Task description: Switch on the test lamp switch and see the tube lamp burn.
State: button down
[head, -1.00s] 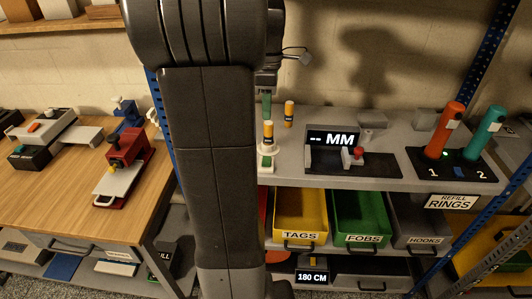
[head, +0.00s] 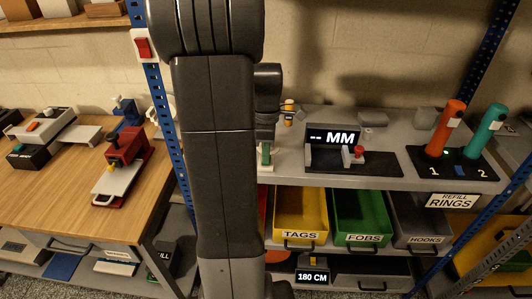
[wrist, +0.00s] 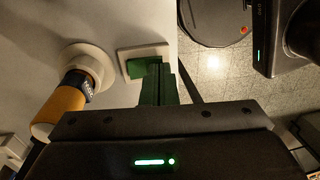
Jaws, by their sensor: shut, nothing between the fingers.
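A green rocker (wrist: 138,68) in a white plate (wrist: 144,51) sits at the shelf edge in the wrist view; no label on it is readable. My gripper (wrist: 159,82) is shut and empty, its green fingers right at the rocker. I cannot tell whether they touch it or which way it is tipped. In the head view my gripper (head: 266,154) is low at the shelf's front edge. A yellow tube (wrist: 58,105) with a dark band stands on a round white base (wrist: 93,63) beside the plate. It shows no clear glow.
Right of my gripper are an MM display (head: 332,138) and orange (head: 446,128) and teal (head: 485,131) cylinders. A red rocker switch (head: 143,45) is on the blue post. Bins (head: 300,236) hang below.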

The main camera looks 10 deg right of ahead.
jog(key=shift+s+f, duration=0.1)
jog(key=shift+f, duration=0.15)
dwell(0.4)
jog(key=shift+w+d+r+p, duration=0.1)
jog(key=shift+w+r+p, duration=0.1)
jog(key=shift+w+p, duration=0.15)
jog(key=shift+w+d, duration=0.1)
jog(key=shift+w, duration=0.35)
jog(key=shift+r, duration=0.1)
